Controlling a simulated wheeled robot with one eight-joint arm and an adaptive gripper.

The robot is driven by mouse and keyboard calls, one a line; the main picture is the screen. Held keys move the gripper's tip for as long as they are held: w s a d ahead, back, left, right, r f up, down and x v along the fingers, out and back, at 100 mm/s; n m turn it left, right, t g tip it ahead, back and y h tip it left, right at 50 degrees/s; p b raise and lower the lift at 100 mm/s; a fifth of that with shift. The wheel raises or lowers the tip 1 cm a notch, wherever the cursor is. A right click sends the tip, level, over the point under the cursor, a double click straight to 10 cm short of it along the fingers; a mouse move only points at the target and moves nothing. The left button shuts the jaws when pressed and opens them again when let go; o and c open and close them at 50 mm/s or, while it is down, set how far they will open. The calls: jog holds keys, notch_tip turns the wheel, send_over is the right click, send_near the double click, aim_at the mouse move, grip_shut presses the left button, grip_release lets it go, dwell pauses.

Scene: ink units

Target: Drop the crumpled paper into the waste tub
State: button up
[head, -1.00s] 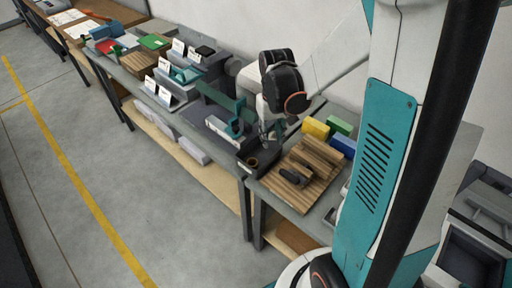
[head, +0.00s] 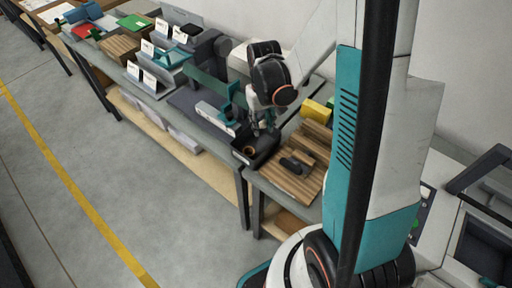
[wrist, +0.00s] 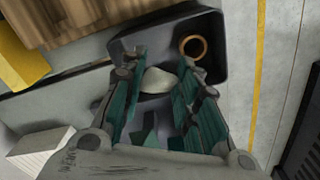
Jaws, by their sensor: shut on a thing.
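The crumpled paper (wrist: 158,80) is a small off-white lump between the teal fingers of my gripper (wrist: 158,72) in the wrist view. My gripper is shut on it; the fingers hide part of its sides. A dark open tub (wrist: 220,64), which looks like the waste tub, lies beneath the fingers, with the paper in line with its inside. The tub also shows in the head view (head: 262,160), below my gripper (head: 263,132). A brown ring (wrist: 193,46) lies in the tub, to the right of the paper in the wrist view. The paper cannot be made out in the head view.
A wooden board (head: 291,180) with a dark object (head: 296,164) on it is right of the tub. A yellow block (head: 315,110) stands behind. Teal fixtures (head: 228,105) and label stands (head: 150,82) fill the bench to the left. Open floor (head: 150,200) lies in front.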

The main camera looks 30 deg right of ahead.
jog(key=shift+f+b, duration=1.45)
jog(key=shift+f, duration=0.95)
jog(key=o, duration=0.8)
jog(key=shift+r, duration=0.15)
notch_tip(320, 180, up, 12)
jog(key=shift+f, duration=0.1)
